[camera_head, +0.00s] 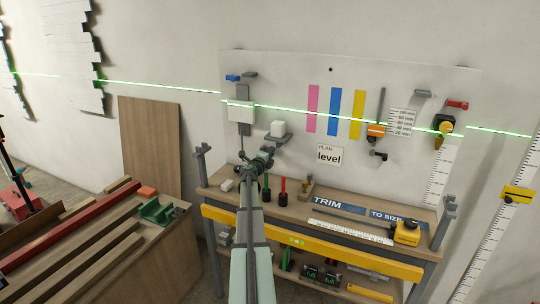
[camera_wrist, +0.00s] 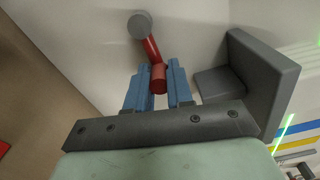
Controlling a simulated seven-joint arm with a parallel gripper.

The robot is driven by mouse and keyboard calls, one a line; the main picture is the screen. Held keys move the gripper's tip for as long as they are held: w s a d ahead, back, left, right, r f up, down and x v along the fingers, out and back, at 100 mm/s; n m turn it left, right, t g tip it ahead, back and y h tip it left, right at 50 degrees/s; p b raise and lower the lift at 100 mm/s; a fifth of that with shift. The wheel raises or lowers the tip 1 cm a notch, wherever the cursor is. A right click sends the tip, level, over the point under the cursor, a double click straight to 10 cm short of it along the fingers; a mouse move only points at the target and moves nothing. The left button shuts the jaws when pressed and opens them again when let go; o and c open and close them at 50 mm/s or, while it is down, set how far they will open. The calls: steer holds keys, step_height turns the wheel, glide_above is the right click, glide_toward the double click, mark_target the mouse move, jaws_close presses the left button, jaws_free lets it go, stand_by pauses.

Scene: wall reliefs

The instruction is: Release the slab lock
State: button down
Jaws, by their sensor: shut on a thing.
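A red lever (camera_wrist: 151,48) hangs from a round grey pivot (camera_wrist: 140,25) on the white wall panel in the wrist view. My gripper (camera_wrist: 159,82) has its blue fingers on both sides of the lever's thicker red end and is shut on it. In the head view my gripper (camera_head: 262,160) is at the panel, low and left, below a small grey shelf with a white block (camera_head: 277,129). The arm and gripper hide the lever there. A white square plate (camera_head: 240,112) sits on a grey vertical rail up and left of my gripper; I cannot tell whether it is the slab.
A grey L-shaped bracket (camera_wrist: 262,80) stands close to the right of my fingers. A workbench (camera_head: 290,205) with red and dark tools, a ruler and a yellow tape measure lies below my gripper. Other levers and gauges are on the panel (camera_head: 300,70) to the right.

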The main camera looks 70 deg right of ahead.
steer(key=c, duration=1)
jaws_free()
